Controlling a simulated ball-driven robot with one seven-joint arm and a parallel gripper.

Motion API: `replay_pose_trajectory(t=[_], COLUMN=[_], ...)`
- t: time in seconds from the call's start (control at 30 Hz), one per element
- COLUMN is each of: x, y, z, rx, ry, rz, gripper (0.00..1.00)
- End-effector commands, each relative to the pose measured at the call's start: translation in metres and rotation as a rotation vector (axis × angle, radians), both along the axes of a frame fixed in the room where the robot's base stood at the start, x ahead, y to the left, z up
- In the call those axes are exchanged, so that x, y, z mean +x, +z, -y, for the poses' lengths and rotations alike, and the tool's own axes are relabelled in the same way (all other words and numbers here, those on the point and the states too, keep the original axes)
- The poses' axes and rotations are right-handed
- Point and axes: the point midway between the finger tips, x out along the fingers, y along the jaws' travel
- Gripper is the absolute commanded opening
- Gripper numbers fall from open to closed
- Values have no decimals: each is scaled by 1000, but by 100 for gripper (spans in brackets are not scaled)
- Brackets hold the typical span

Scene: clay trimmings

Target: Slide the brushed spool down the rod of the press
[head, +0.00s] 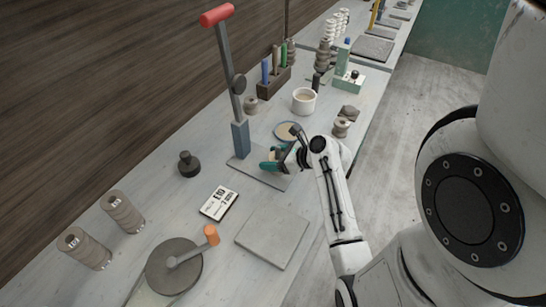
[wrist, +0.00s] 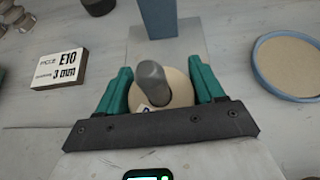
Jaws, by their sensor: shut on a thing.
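The press has a grey base plate (head: 250,172), a blue post (head: 240,140) and a long grey lever with a red handle (head: 217,14). My gripper (head: 272,157) is low over the base plate, to the right of the post. In the wrist view the teal fingers of my gripper (wrist: 160,68) are shut on the sides of a pale, round spool (wrist: 179,92). A grey, round-topped rod (wrist: 151,76) stands up through the middle of the spool, which is around it. The spool's lower part is hidden by the gripper's dark crossbar.
A blue-rimmed dish (wrist: 262,68) lies right of the plate in the wrist view. An E10 3 mm card (head: 219,203), a dark weight (head: 188,163), a white mug (head: 304,101) and a loose slab (head: 273,237) stand around the press. A turntable (head: 174,267) is in front.

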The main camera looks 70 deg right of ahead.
Motion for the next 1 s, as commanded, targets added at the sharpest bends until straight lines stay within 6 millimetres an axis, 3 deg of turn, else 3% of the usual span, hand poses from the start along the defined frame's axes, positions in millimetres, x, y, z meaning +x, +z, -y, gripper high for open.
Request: replay_pose_trajectory(t=[0.3,0.33,0.63,1.0], x=[0,0,0,-8], y=[1,1,0,3], z=[0,0,0,-1], rx=[-1,-1,0,1], ry=[0,0,0,-1], rz=[1,1,0,-1], gripper=[28,69,97,98])
